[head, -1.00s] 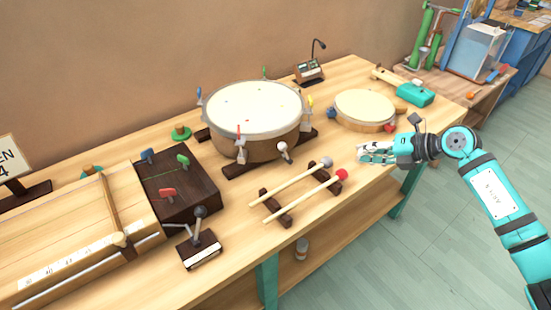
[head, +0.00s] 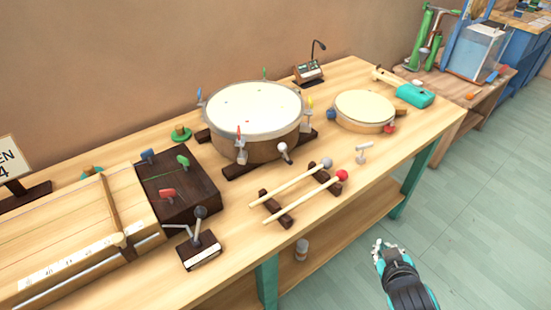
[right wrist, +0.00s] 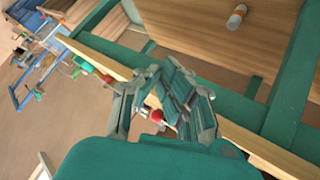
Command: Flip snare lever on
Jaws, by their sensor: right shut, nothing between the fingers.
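The snare drum (head: 250,108), with a pale head and wooden shell, stands on dark wooden supports in the middle of the table. A small lever with a pale round knob (head: 284,149) sticks out at its front right; I take this for the snare lever, but its on or off position is too small to tell. My right gripper (head: 380,246) is shut and empty, off the table's front edge and below the tabletop, well apart from the drum. In the right wrist view its fingers (right wrist: 172,92) are together. My left gripper is out of view.
Two mallets (head: 300,192) rest on dark blocks before the drum. A tambourine-like drum (head: 364,110) and a small pale T-shaped piece (head: 363,152) are to the right. A dark box with coloured levers (head: 180,185) is left. Open floor (head: 470,220) lies right of the table.

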